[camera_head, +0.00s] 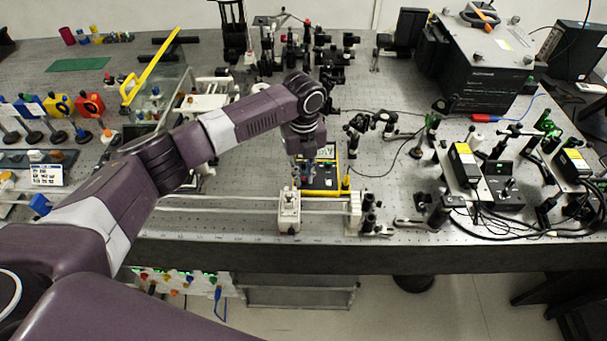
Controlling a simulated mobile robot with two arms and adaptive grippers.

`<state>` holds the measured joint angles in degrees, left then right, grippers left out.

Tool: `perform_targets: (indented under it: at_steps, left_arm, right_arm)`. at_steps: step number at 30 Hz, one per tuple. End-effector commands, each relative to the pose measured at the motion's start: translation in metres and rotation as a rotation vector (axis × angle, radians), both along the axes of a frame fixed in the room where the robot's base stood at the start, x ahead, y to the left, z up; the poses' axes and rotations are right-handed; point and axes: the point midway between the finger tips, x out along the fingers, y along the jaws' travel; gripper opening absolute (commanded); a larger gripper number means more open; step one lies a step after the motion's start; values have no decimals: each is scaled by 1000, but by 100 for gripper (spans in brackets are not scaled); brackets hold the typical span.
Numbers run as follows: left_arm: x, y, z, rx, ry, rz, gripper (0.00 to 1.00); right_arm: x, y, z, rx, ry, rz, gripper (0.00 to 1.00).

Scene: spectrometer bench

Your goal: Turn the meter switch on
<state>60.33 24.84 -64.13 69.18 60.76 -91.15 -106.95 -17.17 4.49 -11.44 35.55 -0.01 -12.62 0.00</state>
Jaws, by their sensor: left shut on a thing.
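The meter (331,185), a dark unit with a yellow rim, lies on the perforated bench near its front edge, in the middle of the head view. My left arm reaches in from the left and ends over it. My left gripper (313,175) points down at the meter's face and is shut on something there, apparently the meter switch. The switch itself is hidden by the fingers, so its position cannot be read. The upper part of the meter, with a pale display, shows only partly behind the wrist. My right gripper is not in view.
Optics and cables crowd the right side, below a large dark box (490,75). Bare bench (385,165) lies right of the meter.

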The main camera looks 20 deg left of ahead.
Motion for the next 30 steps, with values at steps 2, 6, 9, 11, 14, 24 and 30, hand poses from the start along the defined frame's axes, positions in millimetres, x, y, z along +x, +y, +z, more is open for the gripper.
perform_targets:
  at_steps: [2, 6, 9, 11, 14, 24, 30]
  left_arm:
    - [0, -1, 1, -2, 0, -2, 0]
    - [0, -1, 1, -1, -1, -1, 27]
    - [0, -1, 0, -1, -1, -1, 31]
    - [0, -1, 0, -1, -1, 0, 31]
    - [0, 0, 0, -1, -1, 0, 31]
    - [1, -1, 41, -1, -4, 0, 31]
    - [1, -1, 84, -2, -5, -1, 31]
  right_arm:
    - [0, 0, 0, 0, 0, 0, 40]
    - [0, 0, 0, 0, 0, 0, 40]
    - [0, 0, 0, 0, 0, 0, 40]
    - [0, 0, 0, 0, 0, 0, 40]
    - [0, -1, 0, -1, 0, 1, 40]
    - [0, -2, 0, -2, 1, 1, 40]
    - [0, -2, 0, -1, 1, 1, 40]
